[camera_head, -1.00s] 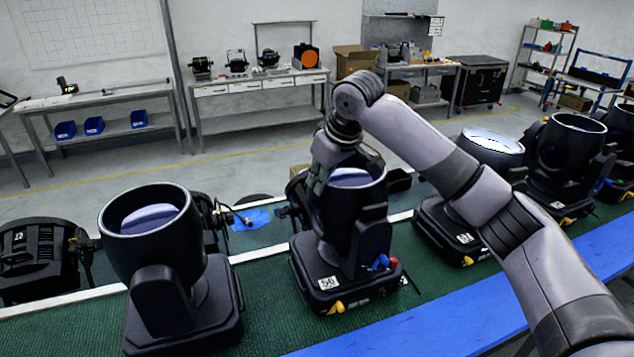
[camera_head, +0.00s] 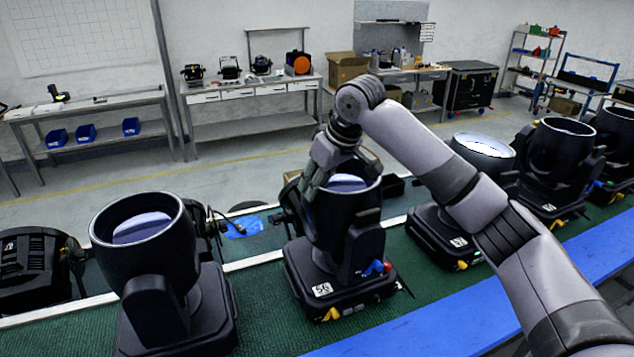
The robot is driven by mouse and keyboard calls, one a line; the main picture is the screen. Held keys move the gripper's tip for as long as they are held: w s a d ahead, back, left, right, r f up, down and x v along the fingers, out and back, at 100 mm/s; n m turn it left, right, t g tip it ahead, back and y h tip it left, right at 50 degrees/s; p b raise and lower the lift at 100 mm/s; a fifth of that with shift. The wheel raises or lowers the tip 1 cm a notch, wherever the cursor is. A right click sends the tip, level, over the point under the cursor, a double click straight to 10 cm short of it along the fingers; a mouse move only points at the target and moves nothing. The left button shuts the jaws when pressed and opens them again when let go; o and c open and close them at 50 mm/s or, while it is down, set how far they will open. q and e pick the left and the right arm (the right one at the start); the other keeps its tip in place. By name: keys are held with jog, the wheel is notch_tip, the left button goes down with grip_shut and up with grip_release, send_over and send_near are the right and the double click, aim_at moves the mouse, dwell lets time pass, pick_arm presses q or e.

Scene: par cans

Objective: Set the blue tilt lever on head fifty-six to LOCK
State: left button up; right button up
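Head fifty-six, a black moving-head light (camera_head: 343,222) with an open round top, stands on the green surface; its base label (camera_head: 322,290) reads 56. A small blue lever (camera_head: 373,267) sticks out low on its right side, beside a red knob (camera_head: 388,267). I cannot read any LOCK marking. My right gripper (camera_head: 312,190) points down at the upper left rim of the head, close to or touching it. Its fingertips are dark against the black housing, so their opening is unclear. It is apart from the blue lever, on the opposite side of the head. My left gripper is out of view.
Another black light (camera_head: 145,260) stands close on the left. A light (camera_head: 481,150) and several more stand on the right. A blue strip (camera_head: 430,325) runs along the near edge. A blue cloth (camera_head: 243,227) lies behind. Benches stand farther back.

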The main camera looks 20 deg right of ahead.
jog(key=v, duration=1.2)
jog(key=shift+f, duration=0.1)
